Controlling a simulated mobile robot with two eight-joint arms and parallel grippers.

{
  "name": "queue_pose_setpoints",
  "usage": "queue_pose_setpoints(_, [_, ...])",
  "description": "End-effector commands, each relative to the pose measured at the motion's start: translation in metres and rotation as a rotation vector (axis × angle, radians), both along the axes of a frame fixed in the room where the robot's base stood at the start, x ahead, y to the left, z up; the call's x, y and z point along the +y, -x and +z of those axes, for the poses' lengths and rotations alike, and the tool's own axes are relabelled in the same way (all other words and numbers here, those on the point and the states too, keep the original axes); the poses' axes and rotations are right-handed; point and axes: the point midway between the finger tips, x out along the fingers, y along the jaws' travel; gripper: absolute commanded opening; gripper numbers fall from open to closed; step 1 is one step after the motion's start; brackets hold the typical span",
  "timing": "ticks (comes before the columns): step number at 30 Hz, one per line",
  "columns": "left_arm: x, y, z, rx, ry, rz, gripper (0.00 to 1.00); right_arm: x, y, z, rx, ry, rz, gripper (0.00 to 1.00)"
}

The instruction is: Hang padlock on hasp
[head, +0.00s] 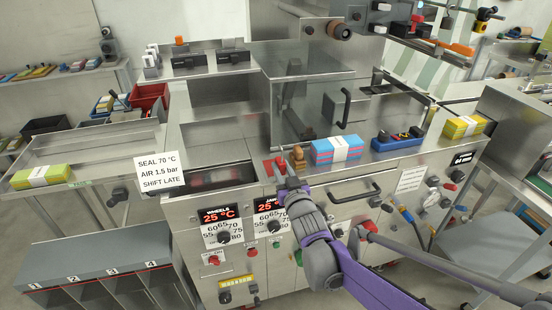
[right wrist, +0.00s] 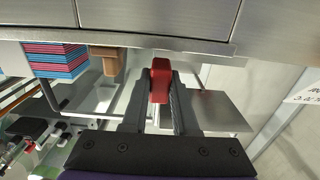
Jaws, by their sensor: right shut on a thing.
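A red padlock (right wrist: 160,80) is between the fingers of my right gripper (right wrist: 157,100) in the right wrist view. The fingers are shut on it from both sides. In the head view the right gripper (head: 284,170) is at the front edge of the steel machine, and a small red part of the padlock (head: 277,164) shows at its tips. I cannot make out a shackle. I cannot pick out the hasp in either view. My left gripper is not in view.
On the machine's front ledge, a brown wooden piece (head: 299,158) and a blue-pink cloth stack (head: 338,150) stand just right of the gripper. A blue tray (head: 397,140) lies farther right. Below are temperature displays (head: 219,213), knobs and a drawer handle (head: 356,192).

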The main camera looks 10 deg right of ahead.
Motion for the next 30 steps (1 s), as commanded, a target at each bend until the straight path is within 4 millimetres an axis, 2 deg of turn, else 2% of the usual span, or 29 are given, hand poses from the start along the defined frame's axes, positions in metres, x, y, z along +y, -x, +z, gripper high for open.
queue_pose_setpoints(15, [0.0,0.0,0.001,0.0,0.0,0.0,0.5,-0.001,0.02,0.0,0.0,0.001,0.0,0.0])
queue_pose_setpoints(30, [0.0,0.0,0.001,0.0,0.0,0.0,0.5,-0.001,0.023,0.0,0.0,0.001,0.0,0.0])
